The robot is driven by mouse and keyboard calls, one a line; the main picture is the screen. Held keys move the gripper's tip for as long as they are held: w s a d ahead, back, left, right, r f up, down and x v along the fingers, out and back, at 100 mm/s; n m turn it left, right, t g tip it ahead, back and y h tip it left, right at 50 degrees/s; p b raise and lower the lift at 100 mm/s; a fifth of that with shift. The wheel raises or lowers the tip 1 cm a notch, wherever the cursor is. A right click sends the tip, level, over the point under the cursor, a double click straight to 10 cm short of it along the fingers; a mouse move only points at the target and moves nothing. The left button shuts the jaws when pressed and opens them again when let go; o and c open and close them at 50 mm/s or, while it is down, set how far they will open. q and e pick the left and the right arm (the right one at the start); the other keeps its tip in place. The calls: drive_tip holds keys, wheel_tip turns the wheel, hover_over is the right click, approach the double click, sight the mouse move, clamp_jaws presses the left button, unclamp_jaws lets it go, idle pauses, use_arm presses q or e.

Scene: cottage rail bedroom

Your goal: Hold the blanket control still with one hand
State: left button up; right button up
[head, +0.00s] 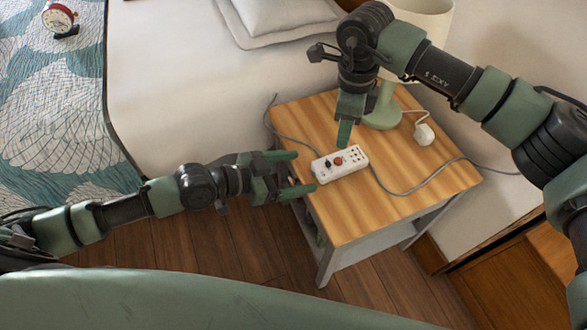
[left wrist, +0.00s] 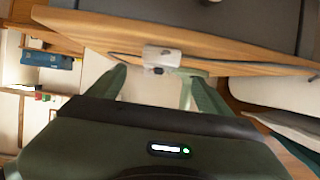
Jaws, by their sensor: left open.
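The blanket control (head: 352,169) is a small white box with an orange-red knob, a black knob and several small dark spots on top. It lies on the wooden nightstand (head: 420,190) near its left edge. In the left wrist view the control (left wrist: 162,55) appears beyond and between my finger tips. My left gripper (head: 295,173) is open and empty at the nightstand's left edge, its fingers pointing toward the control and apart from it. My right gripper (head: 345,138) points down just above or behind the control's far side; its finger gap is not clear.
A grey cord runs from the control across the nightstand; another lies near the bed (head: 165,80). A green lamp base (head: 383,112) and a white plug (head: 424,134) stand behind. A red alarm clock (head: 58,18) is at far left. Wooden floor (head: 220,250) is open in front.

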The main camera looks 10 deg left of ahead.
sight(323, 168)
use_arm(q)
drive_tip(key=x, duration=0.7)
drive_tip(key=shift+w+d+f, duration=0.1)
drive_tip(key=c, duration=1.6)
use_arm(e)
clamp_jaws()
idle(1.2)
